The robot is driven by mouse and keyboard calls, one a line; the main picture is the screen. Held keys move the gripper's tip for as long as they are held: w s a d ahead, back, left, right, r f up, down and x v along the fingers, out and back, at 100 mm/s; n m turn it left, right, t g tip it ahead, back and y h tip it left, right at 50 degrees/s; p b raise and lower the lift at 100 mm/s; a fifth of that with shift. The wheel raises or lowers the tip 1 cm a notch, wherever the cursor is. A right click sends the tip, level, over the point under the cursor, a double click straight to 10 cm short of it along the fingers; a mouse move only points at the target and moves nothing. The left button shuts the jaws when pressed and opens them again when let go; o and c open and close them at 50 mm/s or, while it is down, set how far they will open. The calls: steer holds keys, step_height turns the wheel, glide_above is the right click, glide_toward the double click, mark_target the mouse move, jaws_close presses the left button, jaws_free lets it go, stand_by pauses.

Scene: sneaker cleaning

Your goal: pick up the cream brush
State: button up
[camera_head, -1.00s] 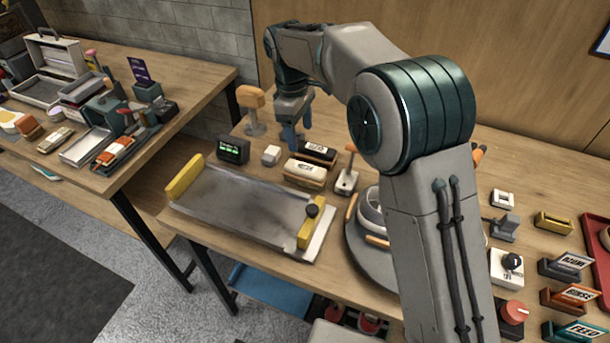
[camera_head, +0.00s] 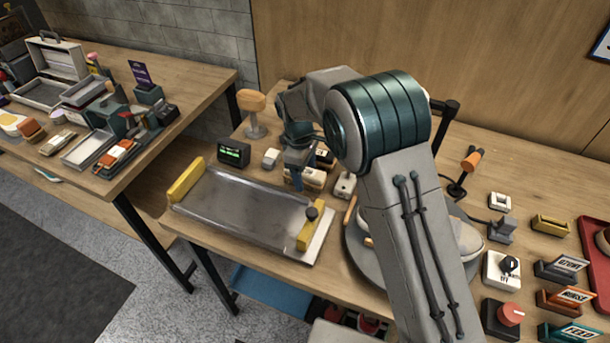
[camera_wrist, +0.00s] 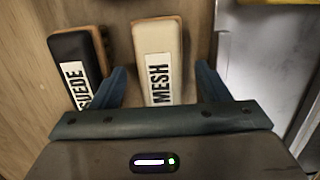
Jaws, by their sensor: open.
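The cream brush (camera_wrist: 157,55) is a block with a cream top and a white label reading MESH, over a wooden part. In the wrist view it lies between the two blue fingers of my gripper (camera_wrist: 163,84), which are open, with a gap on each side of it. In the head view the cream brush (camera_head: 312,177) is partly hidden by my gripper (camera_head: 297,180), which points down over it. Whether the fingers reach down beside the brush is hard to tell.
A black brush (camera_wrist: 78,62) labelled SUEDE lies just left of the cream brush in the wrist view. A metal tray (camera_head: 240,205) with yellow blocks lies in front.

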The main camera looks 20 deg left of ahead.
mark_target(305, 171)
steer(key=c, duration=1.1)
steer(key=shift+r, duration=0.1)
step_height(305, 171, up, 10)
steer(key=shift+f+b, duration=0.1)
steer(key=shift+b, duration=0.45)
steer(key=shift+o, duration=0.7)
